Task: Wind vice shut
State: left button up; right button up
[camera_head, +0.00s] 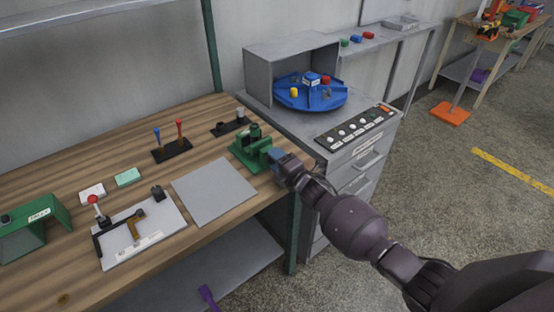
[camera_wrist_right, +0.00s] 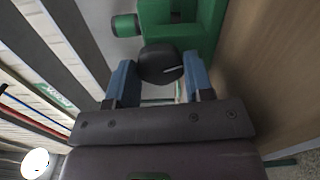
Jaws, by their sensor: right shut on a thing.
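The green vice (camera_head: 248,153) stands at the right end of the wooden workbench. A dark green upright piece (camera_head: 255,131) shows at its top. The vice's green body (camera_wrist_right: 188,28) fills the top of the right wrist view, with a round black knob (camera_wrist_right: 160,64) at its near side. My right gripper (camera_head: 275,155) reaches in from the right. Its two blue fingers (camera_wrist_right: 159,74) are shut on the knob, one on each side. The gap between the vice jaws cannot be made out. My left gripper is not in view.
A grey plate (camera_head: 213,190) lies left of the vice. A black block with a blue and a red handle (camera_head: 172,150) stands behind the plate. A grey cabinet (camera_head: 360,150) with a blue turntable (camera_head: 310,97) stands close on the right. Open floor lies beyond it.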

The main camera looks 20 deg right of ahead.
jog(key=m, duration=0.3)
jog(key=shift+m+p, duration=0.35)
jog(key=shift+m, duration=0.05)
jog(key=m, duration=0.3)
jog(key=shift+m+p, duration=0.3)
jog(key=shift+m, duration=0.9)
jog(key=m, duration=0.5)
jog(key=shift+m+p, duration=0.3)
jog(key=shift+p, duration=0.05)
jog(key=m, duration=0.6)
jog(key=shift+f, duration=0.1)
jog(key=m+b, duration=0.1)
jog(key=m, duration=0.3)
jog(key=shift+m, duration=0.4)
jog(key=m+b, duration=0.1)
jog(key=m, duration=0.2)
jog(key=shift+f+m, duration=0.1)
jog(key=shift+m, duration=0.2)
jog(key=m+b, duration=0.2)
jog(key=m, duration=0.2)
jog(key=shift+m, duration=0.3)
